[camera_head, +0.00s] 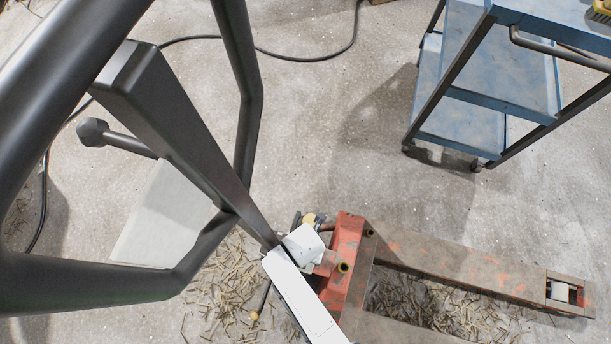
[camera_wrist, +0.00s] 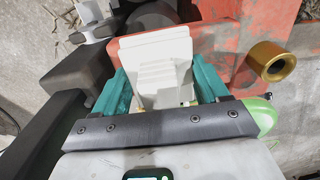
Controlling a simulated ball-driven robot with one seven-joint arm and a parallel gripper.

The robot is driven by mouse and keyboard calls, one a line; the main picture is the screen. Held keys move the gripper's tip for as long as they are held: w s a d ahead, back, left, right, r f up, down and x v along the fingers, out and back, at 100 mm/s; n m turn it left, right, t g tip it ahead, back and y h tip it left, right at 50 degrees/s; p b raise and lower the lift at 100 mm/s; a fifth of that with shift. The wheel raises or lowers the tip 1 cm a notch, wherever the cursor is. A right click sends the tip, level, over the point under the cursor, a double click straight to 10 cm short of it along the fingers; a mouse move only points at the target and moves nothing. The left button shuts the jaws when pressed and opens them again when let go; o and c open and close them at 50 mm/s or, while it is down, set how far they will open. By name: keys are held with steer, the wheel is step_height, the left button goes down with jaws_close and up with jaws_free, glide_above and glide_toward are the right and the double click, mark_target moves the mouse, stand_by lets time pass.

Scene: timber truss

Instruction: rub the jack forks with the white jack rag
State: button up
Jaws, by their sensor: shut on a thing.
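The white jack rag (camera_wrist: 155,62) looks like a folded, ridged white pad. In the wrist view it is clamped between the two teal fingers of my gripper (camera_wrist: 158,82). Behind it is the jack's worn orange-red body (camera_wrist: 208,38); I cannot tell whether the rag touches it. In the head view the jack forks lie low over the floor, the farther fork (camera_head: 465,262) reaching right and the nearer fork (camera_head: 400,331) partly cut by the frame. My white arm reaches to the fork heel at the orange body (camera_head: 347,262). There the rag and fingertips cannot be made out.
The jack's dark handle (camera_head: 180,125) crosses the left of the head view. A blue trolley (camera_head: 500,60) stands at upper right. Wood shavings (camera_head: 425,303) litter the floor between and beside the forks. A black cable (camera_head: 310,58) runs along the back. Concrete between trolley and jack is clear.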

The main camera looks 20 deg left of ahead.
steer(key=shift+s+f, duration=0.15)
steer(key=shift+s, duration=0.65)
steer(key=shift+w+a+r, duration=0.1)
steer(key=shift+w+r, duration=0.1)
steer(key=shift+w, duration=1.4)
steer(key=shift+s+f+p, duration=0.2)
steer(key=shift+s+p, duration=0.5)
steer(key=shift+s, duration=0.95)
steer(key=shift+w+r, duration=0.2)
steer(key=shift+w, duration=1.45)
steer(key=shift+s+d+f+p, duration=0.1)
steer(key=shift+s+f+p, duration=0.1)
steer(key=shift+s, duration=0.65)
steer(key=shift+s+d+f+p, duration=0.1)
steer(key=shift+s+p, duration=0.05)
steer(key=shift+s, duration=0.7)
step_height(320, 180, up, 6)
steer(key=p, duration=0.6)
steer(key=shift+w+a+r, duration=0.1)
steer(key=shift+r, duration=0.05)
